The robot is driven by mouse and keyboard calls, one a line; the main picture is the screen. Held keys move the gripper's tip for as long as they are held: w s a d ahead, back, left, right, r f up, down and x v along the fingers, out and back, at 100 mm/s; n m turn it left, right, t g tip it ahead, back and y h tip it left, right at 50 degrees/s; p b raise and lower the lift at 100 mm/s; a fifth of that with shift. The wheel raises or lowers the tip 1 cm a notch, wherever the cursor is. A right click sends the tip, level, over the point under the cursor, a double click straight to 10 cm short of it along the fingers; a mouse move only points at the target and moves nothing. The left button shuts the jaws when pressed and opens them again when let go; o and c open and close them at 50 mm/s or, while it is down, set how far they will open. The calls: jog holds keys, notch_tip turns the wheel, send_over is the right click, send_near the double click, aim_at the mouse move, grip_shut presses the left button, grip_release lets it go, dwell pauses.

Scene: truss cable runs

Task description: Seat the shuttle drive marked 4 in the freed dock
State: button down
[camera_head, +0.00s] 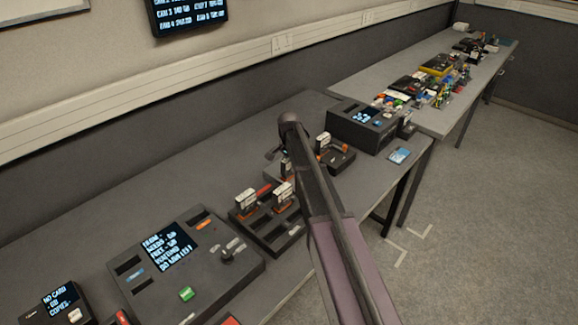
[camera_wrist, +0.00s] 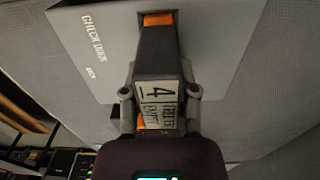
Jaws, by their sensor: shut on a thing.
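In the wrist view my gripper (camera_wrist: 159,93) is shut on a dark shuttle drive (camera_wrist: 158,55). The drive has a white label with a 4 and smaller lettering that I cannot read for certain, and orange at both ends. Behind it is a light grey panel (camera_wrist: 225,60) lettered CHECK DOCK. I cannot tell whether the drive touches that panel or stands in a slot. In the head view my arm hides the gripper and the held drive. A dark dock tray (camera_head: 277,236) on the bench holds upright drives with white labels (camera_head: 246,197). A second tray (camera_head: 340,160) lies partly behind my arm.
A console (camera_head: 215,277) with a lit screen and a smaller unit (camera_head: 45,305) reading NO CARD stand at the left. A dark box with a screen (camera_head: 350,130) and a blue card (camera_head: 400,155) lie at the right. The far bench (camera_head: 350,90) carries clutter. Floor is clear.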

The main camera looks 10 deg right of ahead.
jog(key=shift+c, duration=1.4)
grip_release()
jog(key=shift+o, duration=1.4)
jog(key=shift+r, duration=0.1)
jog(key=shift+r+p, duration=3.7)
jog(key=shift+p, duration=0.1)
